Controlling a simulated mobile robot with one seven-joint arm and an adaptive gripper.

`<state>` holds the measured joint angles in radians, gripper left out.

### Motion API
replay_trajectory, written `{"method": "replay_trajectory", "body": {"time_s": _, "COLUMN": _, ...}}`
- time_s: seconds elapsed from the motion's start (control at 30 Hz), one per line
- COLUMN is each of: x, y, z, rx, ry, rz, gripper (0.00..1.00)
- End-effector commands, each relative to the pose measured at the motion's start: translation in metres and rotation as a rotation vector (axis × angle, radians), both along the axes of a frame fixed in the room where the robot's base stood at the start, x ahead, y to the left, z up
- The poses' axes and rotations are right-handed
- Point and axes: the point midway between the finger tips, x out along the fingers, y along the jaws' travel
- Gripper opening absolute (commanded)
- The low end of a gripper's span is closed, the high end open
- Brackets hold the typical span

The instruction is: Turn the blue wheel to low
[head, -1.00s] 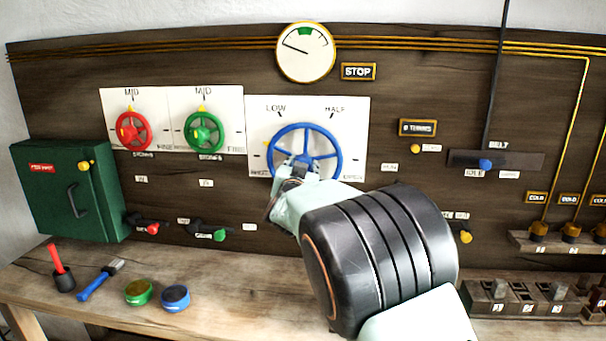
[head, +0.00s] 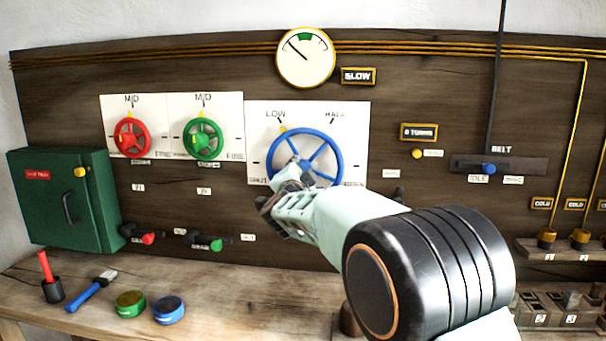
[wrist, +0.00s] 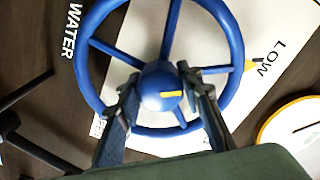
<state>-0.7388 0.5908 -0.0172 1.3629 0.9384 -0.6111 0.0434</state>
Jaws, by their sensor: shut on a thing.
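The blue wheel (head: 332,148) is mounted on a white panel with LOW at upper left and HALF at upper right. Its yellow pointer (head: 283,129) stands at the rim, just below the LOW mark; the pointer also shows beside LOW in the wrist view (wrist: 251,65). My gripper (head: 296,172) is at the lower left of the wheel in the head view and hides part of it. In the wrist view, my gripper's fingers (wrist: 162,86) are on either side of the wheel's hub (wrist: 158,78), shut on the wheel.
A gauge (head: 306,57) and a SLOW sign (head: 358,76) are above the wheel. Red (head: 132,138) and green (head: 203,140) wheels stand left, both at MID. A green box (head: 65,200) is farther left. Tools and tins lie on the bench (head: 220,290).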

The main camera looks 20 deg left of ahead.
Motion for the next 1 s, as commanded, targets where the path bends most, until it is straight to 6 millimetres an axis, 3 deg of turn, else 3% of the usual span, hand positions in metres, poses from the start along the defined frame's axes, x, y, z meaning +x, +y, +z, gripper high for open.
{"method": "replay_trajectory", "body": {"time_s": 0.47, "x": -0.0004, "y": 0.0006, "z": 0.0001, "rx": 0.011, "ry": 0.003, "rz": 0.001, "gripper": 0.09}}
{"method": "replay_trajectory", "body": {"time_s": 0.5, "x": -0.0004, "y": 0.0006, "z": 0.0001, "rx": 0.011, "ry": 0.003, "rz": 0.001, "gripper": 0.38}}
{"method": "replay_trajectory", "body": {"time_s": 0.6, "x": -0.0003, "y": 0.0006, "z": 0.0, "rx": 0.011, "ry": 0.003, "rz": 0.001, "gripper": 0.49}}
{"method": "replay_trajectory", "body": {"time_s": 1.0, "x": -0.0037, "y": -0.0005, "z": 0.0003, "rx": 0.011, "ry": 0.003, "rz": 0.001, "gripper": 0.52}}
